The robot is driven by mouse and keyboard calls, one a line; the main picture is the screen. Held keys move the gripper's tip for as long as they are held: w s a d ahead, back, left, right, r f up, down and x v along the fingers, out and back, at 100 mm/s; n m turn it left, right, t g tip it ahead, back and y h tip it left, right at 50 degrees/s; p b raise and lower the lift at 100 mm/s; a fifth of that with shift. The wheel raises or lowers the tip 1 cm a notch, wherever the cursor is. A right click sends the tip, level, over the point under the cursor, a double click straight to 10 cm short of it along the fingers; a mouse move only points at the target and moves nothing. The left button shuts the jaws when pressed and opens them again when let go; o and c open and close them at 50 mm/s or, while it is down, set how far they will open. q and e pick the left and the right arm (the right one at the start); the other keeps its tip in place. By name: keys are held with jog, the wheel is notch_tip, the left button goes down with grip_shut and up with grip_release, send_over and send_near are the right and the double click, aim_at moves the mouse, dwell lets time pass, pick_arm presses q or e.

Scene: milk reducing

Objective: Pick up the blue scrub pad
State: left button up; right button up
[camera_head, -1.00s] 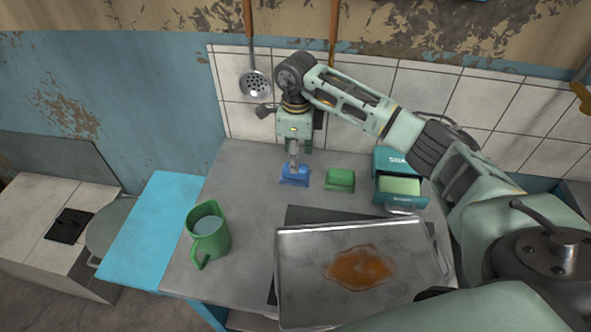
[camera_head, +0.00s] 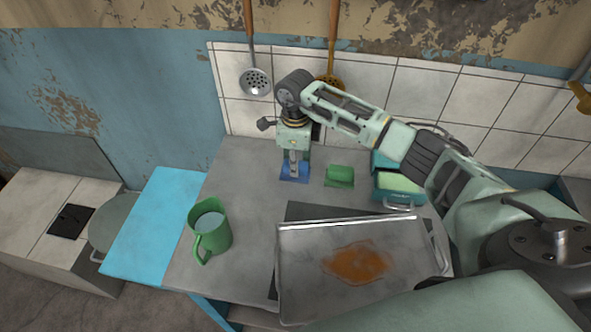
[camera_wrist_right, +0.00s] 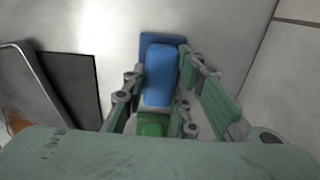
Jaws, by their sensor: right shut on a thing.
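The blue scrub pad (camera_head: 294,176) is at the back of the grey counter, under my right gripper (camera_head: 294,172). In the right wrist view the blue scrub pad (camera_wrist_right: 160,72) lies between the two fingers of my right gripper (camera_wrist_right: 168,85), with a flatter darker blue part beyond it. My right gripper points down and is shut on the pad. Whether the pad touches the counter is hard to tell. My left gripper is not in view.
A green sponge (camera_head: 339,176) sits just right of the pad, then a teal box (camera_head: 397,199). A metal tray (camera_head: 300,290) with a brown stain lies in front. A green mug (camera_head: 211,238) stands at the front left. The wall is close behind.

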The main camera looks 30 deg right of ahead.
grip_shut()
jog(key=shift+r, duration=0.1)
